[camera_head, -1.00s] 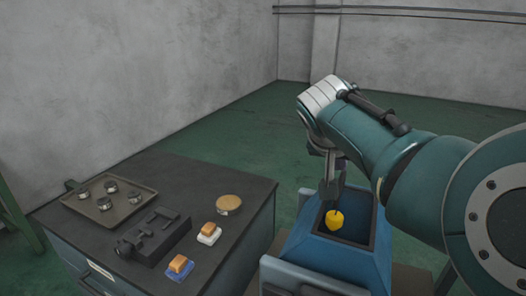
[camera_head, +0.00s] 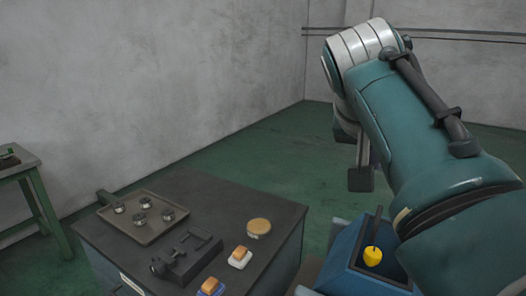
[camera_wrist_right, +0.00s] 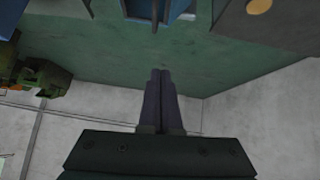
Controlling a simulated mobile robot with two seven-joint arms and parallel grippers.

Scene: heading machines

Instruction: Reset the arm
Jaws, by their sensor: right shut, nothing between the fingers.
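My right arm comes in from the right in the head view, teal and white, raised high. Its gripper (camera_head: 361,182) hangs over the floor, behind and above the blue bin (camera_head: 345,280). In the right wrist view the two dark fingers of this gripper (camera_wrist_right: 161,72) lie together with nothing between them. They point out over the green floor, clear of the bin and table. My left gripper is in neither view.
A yellow object with a thin dark stem (camera_head: 373,256) is in the bin. The dark table (camera_head: 225,193) holds a tray (camera_head: 150,233) of several metal rings, a black fixture (camera_head: 187,259), a round tan disc (camera_head: 258,227) and two orange-topped blocks (camera_head: 240,256). Open floor lies behind.

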